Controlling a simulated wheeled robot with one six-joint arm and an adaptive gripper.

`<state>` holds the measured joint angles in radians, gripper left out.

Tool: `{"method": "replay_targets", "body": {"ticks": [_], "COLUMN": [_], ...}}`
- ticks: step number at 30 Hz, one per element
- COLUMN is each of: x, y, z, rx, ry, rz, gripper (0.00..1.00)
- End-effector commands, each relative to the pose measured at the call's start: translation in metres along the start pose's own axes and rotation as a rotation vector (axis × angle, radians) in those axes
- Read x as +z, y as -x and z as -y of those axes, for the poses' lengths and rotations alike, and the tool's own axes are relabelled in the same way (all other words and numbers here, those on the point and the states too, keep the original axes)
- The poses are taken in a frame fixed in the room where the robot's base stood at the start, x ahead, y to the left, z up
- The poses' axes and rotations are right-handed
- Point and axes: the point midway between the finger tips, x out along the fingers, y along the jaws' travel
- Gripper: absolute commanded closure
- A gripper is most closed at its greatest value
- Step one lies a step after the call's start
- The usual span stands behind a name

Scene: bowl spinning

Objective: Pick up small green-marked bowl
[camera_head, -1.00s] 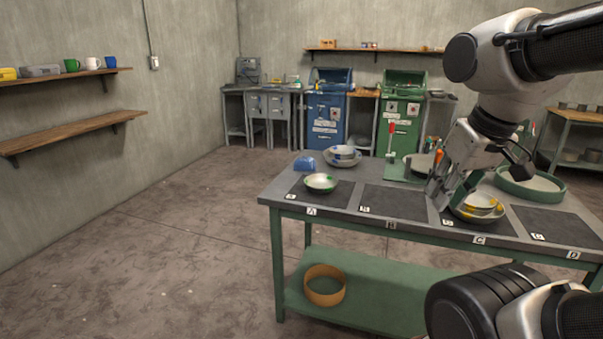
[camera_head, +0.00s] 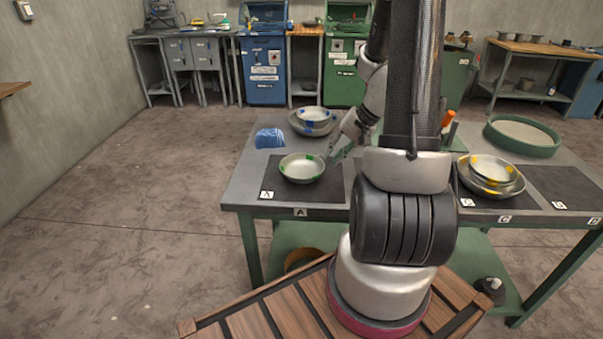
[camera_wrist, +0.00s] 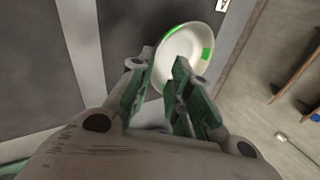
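The small green-marked bowl (camera_head: 302,168) sits upright on the dark mat labelled A at the left end of the table. It also shows in the wrist view (camera_wrist: 186,50), just beyond my fingertips. My gripper (camera_head: 338,150) is just right of the bowl's rim in the head view, pointing down toward it. In the wrist view my gripper (camera_wrist: 165,80) has its two green fingers apart, with a gap between them and nothing held. I cannot tell whether a fingertip touches the rim.
Blue-marked bowls (camera_head: 313,121) are stacked behind, near a blue cloth-like item (camera_head: 270,138). Yellow-marked bowls (camera_head: 491,174) are stacked on mat C. A round green-rimmed tray (camera_head: 522,136) stands at the back right. My arm hides the table's middle.

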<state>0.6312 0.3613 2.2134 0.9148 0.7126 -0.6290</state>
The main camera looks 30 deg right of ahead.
Motion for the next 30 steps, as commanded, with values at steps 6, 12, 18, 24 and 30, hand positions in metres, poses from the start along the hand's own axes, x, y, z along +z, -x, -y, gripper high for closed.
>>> {"method": "replay_targets", "body": {"ticks": [6, 12, 18, 24, 30], "x": [-0.003, -0.005, -0.007, -0.007, -0.007], "y": [-0.026, -0.055, -0.078, -0.080, -0.080], "z": [-0.004, -0.005, -0.005, -0.005, -0.005], "rx": [-0.004, -0.003, -0.004, -0.003, -0.003], "ry": [-0.014, -0.015, -0.013, -0.012, -0.012], "rz": [0.000, 0.002, -0.001, -0.002, -0.002], "gripper": [0.80, 0.80, 0.80, 0.80, 1.00]}}
